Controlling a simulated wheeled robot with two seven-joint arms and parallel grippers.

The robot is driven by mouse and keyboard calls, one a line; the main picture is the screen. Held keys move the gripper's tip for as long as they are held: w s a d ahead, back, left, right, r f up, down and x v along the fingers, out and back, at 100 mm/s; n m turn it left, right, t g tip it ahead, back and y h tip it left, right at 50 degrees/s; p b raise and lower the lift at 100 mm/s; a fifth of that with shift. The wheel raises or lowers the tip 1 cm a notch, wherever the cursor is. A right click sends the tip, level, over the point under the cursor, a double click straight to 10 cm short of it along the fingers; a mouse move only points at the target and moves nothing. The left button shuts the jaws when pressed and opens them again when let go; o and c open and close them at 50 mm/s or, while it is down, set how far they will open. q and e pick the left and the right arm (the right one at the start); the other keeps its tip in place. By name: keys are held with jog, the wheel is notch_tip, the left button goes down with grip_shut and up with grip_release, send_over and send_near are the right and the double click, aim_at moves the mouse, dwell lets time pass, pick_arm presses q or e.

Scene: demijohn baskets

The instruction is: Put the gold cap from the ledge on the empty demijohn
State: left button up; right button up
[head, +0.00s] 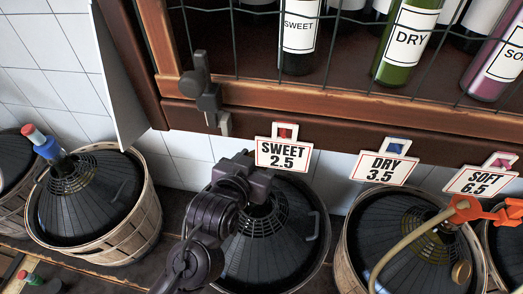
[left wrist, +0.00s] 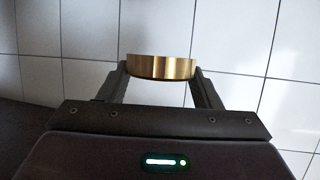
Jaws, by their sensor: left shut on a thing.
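My left gripper (head: 262,184) is over the top of the middle demijohn (head: 280,250), below the SWEET 2.5 sign. In the left wrist view my left gripper (left wrist: 160,80) is shut on the gold cap (left wrist: 160,67), which sits between the two fingertips with white wall tiles behind it. The cap in the gripper cannot be made out in the head view. My gripper and wrist hide the neck of the middle demijohn, so I cannot tell how far the cap is from it. My right gripper is not in view.
The left demijohn (head: 85,205) carries a blue and red top (head: 42,143). The right demijohn (head: 400,225) has a beige hose (head: 395,250), an orange fitting (head: 470,210) and a small gold disc (head: 461,272). A wooden cabinet with bottles (head: 405,45) and hanging price signs overhangs the back.

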pick_arm(q)
jog(key=shift+v, duration=0.9)
jog(key=shift+f, duration=0.2)
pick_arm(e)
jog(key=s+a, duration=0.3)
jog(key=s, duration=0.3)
pick_arm(q)
jog(key=shift+w+f, duration=0.2)
jog(key=shift+f, duration=0.05)
notch_tip(320, 180, down, 6)
jog(key=b, duration=0.3)
jog(key=shift+f, duration=0.2)
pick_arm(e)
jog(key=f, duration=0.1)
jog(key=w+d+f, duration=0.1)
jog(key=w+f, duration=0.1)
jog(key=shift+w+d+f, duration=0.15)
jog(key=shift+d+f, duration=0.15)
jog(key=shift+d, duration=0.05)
pick_arm(q)
jog(key=shift+w, duration=0.1)
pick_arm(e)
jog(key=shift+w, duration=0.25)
pick_arm(q)
jog(key=shift+r, duration=0.1)
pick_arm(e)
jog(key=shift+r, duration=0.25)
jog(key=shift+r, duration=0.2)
